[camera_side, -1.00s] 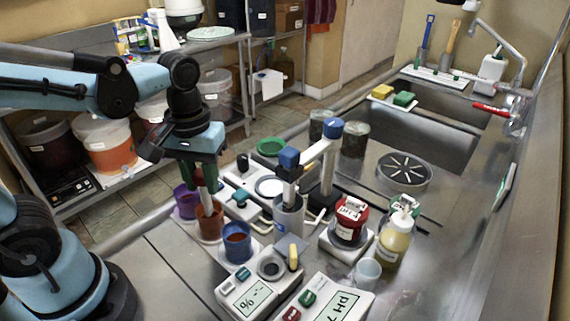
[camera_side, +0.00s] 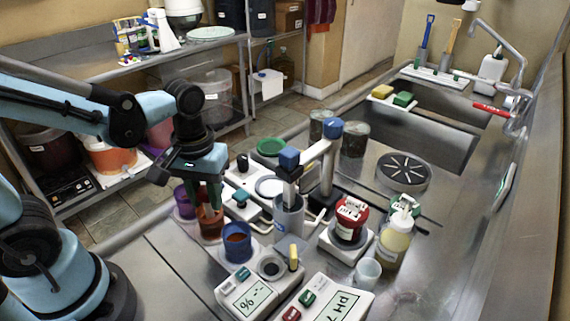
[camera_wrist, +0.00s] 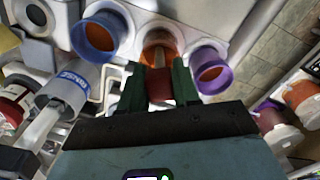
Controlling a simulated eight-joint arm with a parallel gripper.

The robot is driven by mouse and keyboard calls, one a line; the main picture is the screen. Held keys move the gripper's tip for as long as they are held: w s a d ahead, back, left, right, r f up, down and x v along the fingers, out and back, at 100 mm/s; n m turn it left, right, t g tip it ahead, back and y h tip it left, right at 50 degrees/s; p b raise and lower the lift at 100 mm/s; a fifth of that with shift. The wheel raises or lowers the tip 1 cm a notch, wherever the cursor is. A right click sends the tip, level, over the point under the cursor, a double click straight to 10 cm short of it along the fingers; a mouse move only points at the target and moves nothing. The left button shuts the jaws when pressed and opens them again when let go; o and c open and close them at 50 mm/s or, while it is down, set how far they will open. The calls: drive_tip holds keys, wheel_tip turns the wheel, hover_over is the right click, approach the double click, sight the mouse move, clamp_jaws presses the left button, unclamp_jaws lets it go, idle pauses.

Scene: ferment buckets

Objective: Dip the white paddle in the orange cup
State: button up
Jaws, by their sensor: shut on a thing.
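The orange cup (camera_side: 210,224) stands between the purple cup (camera_side: 185,203) and the blue cup (camera_side: 237,244) on the counter; its mouth also shows in the wrist view (camera_wrist: 158,38). My gripper (camera_side: 209,203) points down with its green fingertips at the orange cup's rim. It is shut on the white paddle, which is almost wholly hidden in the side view. How deep the paddle reaches is hidden.
Right of the cups stand a metal rinse beaker (camera_side: 288,215) and a meter with a % display (camera_side: 247,293). A post with blue caps (camera_side: 331,127) rises close by.

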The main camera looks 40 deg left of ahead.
idle(0.5)
drive_tip(key=shift+r, duration=4.2)
